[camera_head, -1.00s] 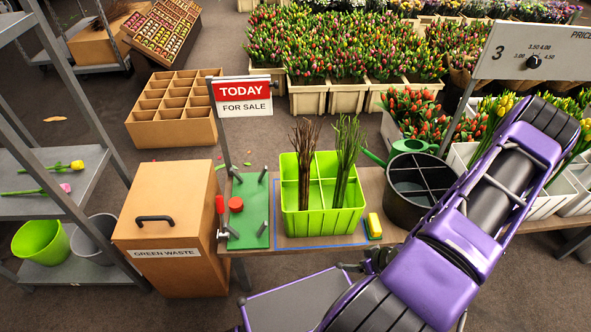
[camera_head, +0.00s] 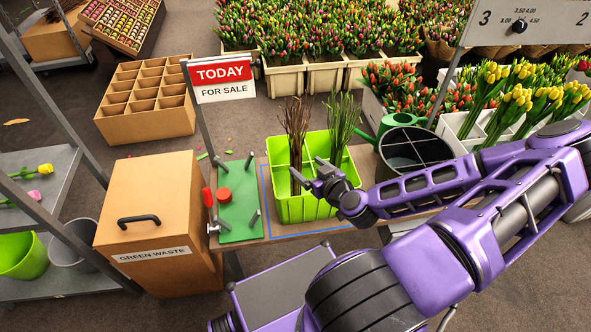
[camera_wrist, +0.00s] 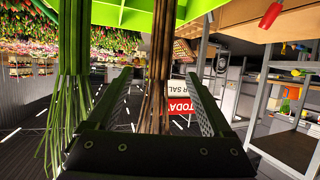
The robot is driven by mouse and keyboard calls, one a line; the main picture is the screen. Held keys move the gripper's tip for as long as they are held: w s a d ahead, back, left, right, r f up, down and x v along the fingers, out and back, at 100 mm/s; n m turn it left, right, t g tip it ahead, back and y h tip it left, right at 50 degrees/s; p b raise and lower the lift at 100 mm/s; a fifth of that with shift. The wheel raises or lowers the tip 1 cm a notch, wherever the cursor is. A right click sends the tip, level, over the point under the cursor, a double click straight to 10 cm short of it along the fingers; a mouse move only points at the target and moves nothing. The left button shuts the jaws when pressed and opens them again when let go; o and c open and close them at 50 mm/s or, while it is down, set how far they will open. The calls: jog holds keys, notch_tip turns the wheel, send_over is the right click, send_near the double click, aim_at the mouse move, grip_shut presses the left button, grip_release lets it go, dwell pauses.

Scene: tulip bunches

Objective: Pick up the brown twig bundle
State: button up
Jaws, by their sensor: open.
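The brown twig bundle (camera_head: 296,128) stands upright in the left part of the lime green divided crate (camera_head: 305,208). My gripper (camera_head: 307,171) is open at the crate, right by the twigs. In the wrist view the twig bundle (camera_wrist: 158,75) runs between the two open fingers of my gripper (camera_wrist: 155,82), with gaps showing at both sides. A bundle of green stems (camera_head: 343,122) stands in the crate to the right of the twigs. It also shows in the wrist view (camera_wrist: 72,95), outside the left finger. The lower twigs are partly hidden by my gripper and the crate.
A green board with pegs (camera_head: 238,208) lies left of the crate. A dark divided bucket (camera_head: 405,150) and a green watering can (camera_head: 385,124) stand to the right, close to my arm. A "TODAY" sign (camera_head: 221,80) rises behind the board. A green waste box (camera_head: 160,220) stands left.

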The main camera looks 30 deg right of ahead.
aim_at(299, 161)
jog(key=x, duration=0.5)
jog(key=shift+w, duration=0.1)
jog(key=shift+f+b+x, duration=0.1)
jog(key=shift+b+x, duration=0.2)
jog(key=shift+x, duration=1)
jog(key=shift+f+b+x, duration=0.15)
jog(key=shift+b+x, duration=0.15)
jog(key=shift+x, duration=1)
jog(key=shift+c, duration=0.2)
grip_shut()
